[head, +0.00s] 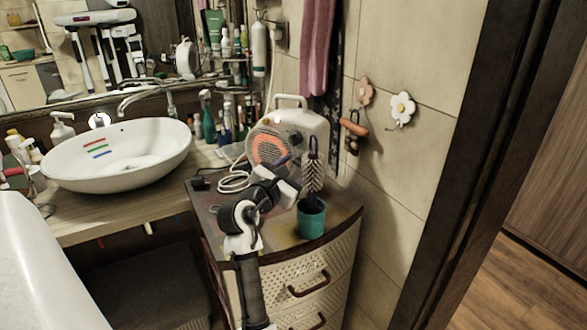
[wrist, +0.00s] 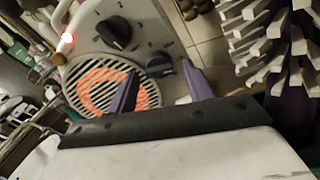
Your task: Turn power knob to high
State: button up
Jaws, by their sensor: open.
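The heater (head: 312,128) is a cream box with a top handle and a round grille glowing orange, standing on the cabinet against the tiled wall. In the wrist view its pale panel (wrist: 165,18) carries two dark knobs, a larger one (wrist: 114,32) and a smaller one (wrist: 158,64), beside the grille (wrist: 98,84). I cannot read which is the power knob. A lit red-white lamp (wrist: 68,38) shows at the panel's edge. My gripper (wrist: 160,68) is open and empty, its purple fingers pointing at the panel, with the smaller knob appearing between the fingertips. Contact cannot be told.
A teal cup (head: 311,220) with a bristly brush (head: 313,172) stands close to my gripper's right; the brush (wrist: 262,45) also fills the wrist view's upper right. A white cable (head: 233,180) lies left of the heater. The basin (head: 118,155) and bottles are farther left.

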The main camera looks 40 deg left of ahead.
jog(key=shift+c, duration=0.4)
jog(key=c, duration=0.9)
jog(key=shift+m, duration=0.3)
jog(key=m, duration=0.9)
jog(key=shift+a+b, duration=0.1)
jog(key=shift+b, duration=0.25)
jog(key=shift+r, duration=0.1)
jog(key=o, duration=1)
